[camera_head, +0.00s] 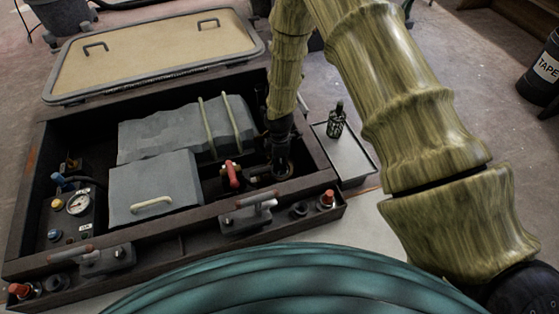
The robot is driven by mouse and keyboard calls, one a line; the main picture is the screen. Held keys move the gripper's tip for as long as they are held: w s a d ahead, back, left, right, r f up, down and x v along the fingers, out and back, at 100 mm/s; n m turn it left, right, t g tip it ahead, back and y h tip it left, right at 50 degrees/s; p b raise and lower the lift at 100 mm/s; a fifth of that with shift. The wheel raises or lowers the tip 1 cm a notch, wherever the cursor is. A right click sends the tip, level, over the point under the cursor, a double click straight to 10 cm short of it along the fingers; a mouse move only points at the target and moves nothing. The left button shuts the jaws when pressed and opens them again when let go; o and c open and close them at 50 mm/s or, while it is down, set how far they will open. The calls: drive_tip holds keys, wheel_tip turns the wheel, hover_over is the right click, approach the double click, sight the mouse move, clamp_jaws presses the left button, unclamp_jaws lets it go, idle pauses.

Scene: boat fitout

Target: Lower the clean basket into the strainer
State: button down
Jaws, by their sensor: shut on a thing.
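My gripper (280,150) points down into the right end of the open dark bay, right of the red-handled valve. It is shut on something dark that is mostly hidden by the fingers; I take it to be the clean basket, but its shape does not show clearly. The strainer (282,173) is a dark fitting directly below my gripper, largely covered by it. I cannot tell whether the held thing is inside the strainer or just above it. Another small mesh basket (337,121) with a dark upright handle stands on the grey tray (352,158) to the right of the bay.
Grey engine blocks (155,180) fill the middle of the bay. The red valve handle (232,174) is close left of my gripper. The bay's dark front rim (185,225) carries latches. A tan hatch lid (150,50) lies behind. A tape bin (541,75) stands far right.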

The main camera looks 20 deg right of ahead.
drive_tip(key=shift+f, duration=1)
drive_tip(key=c, duration=1.2)
unclamp_jaws()
drive_tip(key=shift+c, duration=0.2)
wheel_tip(320, 180, up, 12)
